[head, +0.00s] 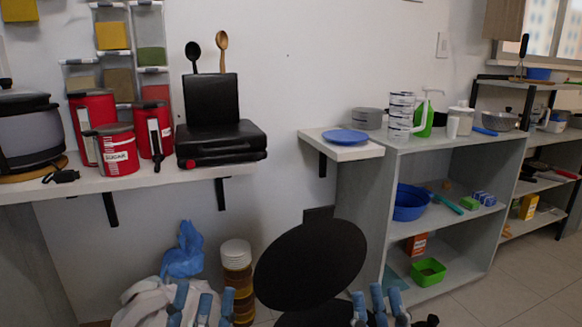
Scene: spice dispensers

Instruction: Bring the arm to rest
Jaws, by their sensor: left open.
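My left gripper (204,304) shows at the bottom edge, left of centre, with its blue-grey fingers pointing up. It is open, with no object visible between its fingers. My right gripper (378,304) shows at the bottom edge, right of centre. Its fingers also stand apart and look empty. The lower parts of both grippers are cut off by the picture's edge. Both are low in the picture, apart from the shelves. Spice dispensers (112,36) with yellow, brown and green contents hang on the wall at the upper left.
A wall shelf (200,178) holds red canisters (116,160) and a black case (222,142). A grey shelf unit (448,142) stands at the right, with a blue plate (346,137) on its side ledge. A white bag (150,303) and stacked jars (237,275) are near my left gripper.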

